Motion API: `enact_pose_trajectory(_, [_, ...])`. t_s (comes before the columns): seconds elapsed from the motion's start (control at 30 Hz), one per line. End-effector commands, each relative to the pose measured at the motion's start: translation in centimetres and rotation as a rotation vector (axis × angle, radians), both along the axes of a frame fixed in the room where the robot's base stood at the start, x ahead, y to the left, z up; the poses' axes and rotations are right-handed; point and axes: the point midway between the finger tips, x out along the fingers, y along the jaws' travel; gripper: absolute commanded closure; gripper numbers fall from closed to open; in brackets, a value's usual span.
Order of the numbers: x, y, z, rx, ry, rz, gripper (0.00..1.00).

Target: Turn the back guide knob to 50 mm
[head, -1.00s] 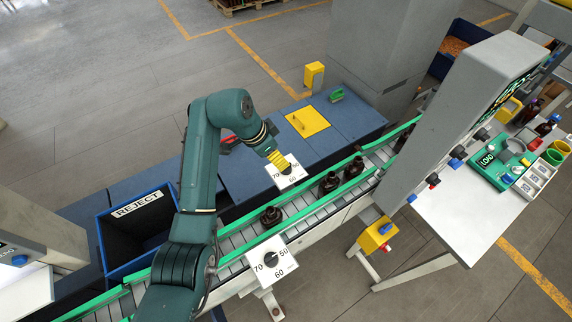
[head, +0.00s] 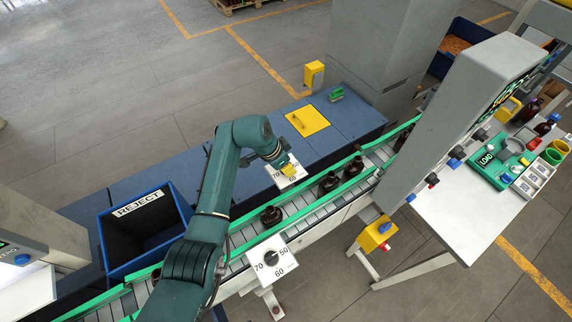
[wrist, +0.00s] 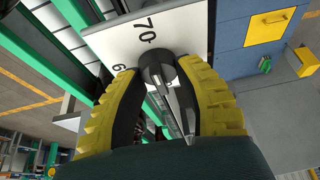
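The back guide knob is dark and sits on a white dial plate (head: 277,181) marked 70, 60 and 50, beyond the far rail of the conveyor. My gripper (head: 289,172) is at this plate and hides the knob in the head view. In the wrist view the dark knob (wrist: 156,68) lies between the two yellow-backed fingertips of my gripper (wrist: 156,75), near the printed 70. The fingers are close on both sides of the knob. I cannot tell whether they press on it. The 50 mark is out of sight there, and the pointer reading is unclear.
A second dial plate with a front knob (head: 271,258) stands at the near rail. Amber bottles (head: 271,215) stand on the conveyor between green rails. A blue REJECT bin (head: 127,262) is at left. A yellow panel (head: 308,121) lies on the blue cabinet behind.

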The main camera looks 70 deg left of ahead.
Motion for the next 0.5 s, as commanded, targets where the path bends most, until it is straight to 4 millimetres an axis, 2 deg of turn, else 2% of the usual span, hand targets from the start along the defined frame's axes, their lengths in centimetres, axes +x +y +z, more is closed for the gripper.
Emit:
enact_pose_trajectory(0.03, [0.00, 0.00, -0.01, 0.000, 0.000, 0.000, 0.88])
enact_pose_trajectory(0.1, [0.00, 0.00, -0.02, 0.000, 0.000, 0.000, 1.00])
enact_pose_trajectory(0.5, [-0.02, -0.05, -0.06, -0.001, 0.001, 0.018, 1.00])
